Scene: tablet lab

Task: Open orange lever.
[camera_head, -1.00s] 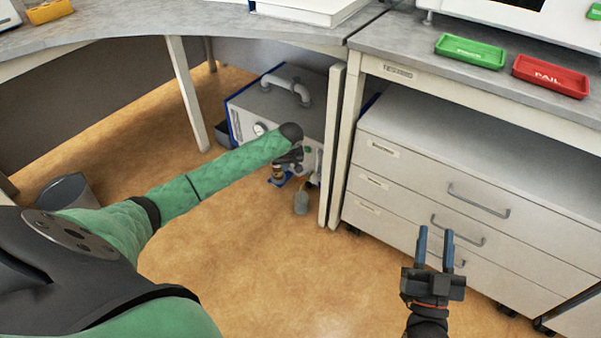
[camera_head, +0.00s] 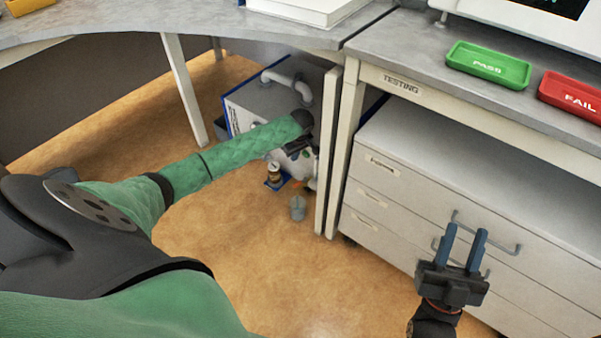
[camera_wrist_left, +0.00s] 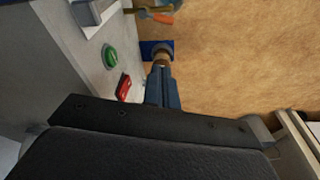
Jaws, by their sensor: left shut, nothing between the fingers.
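The orange lever (camera_wrist_left: 162,18) shows at the top of the left wrist view, on a brass-coloured fitting beside the machine's front. In the head view only a small orange spot (camera_head: 296,183) shows low by the machine (camera_head: 250,105). My left gripper (camera_wrist_left: 160,76) is shut and empty, its blue fingers together. Its tips appear at or over a brass-coloured part with a blue base (camera_wrist_left: 155,47), below the lever in that picture; contact cannot be told. In the head view my green arm hides much of the machine front. My right gripper (camera_head: 462,240) is open and empty before the drawers.
A green button (camera_wrist_left: 110,57) and a red switch (camera_wrist_left: 124,88) are on the machine panel, left of the fingers. A grey cup (camera_head: 298,208) is on the floor. A table leg (camera_head: 333,150) and drawer cabinet (camera_head: 440,190) stand to the right. Open floor lies in front.

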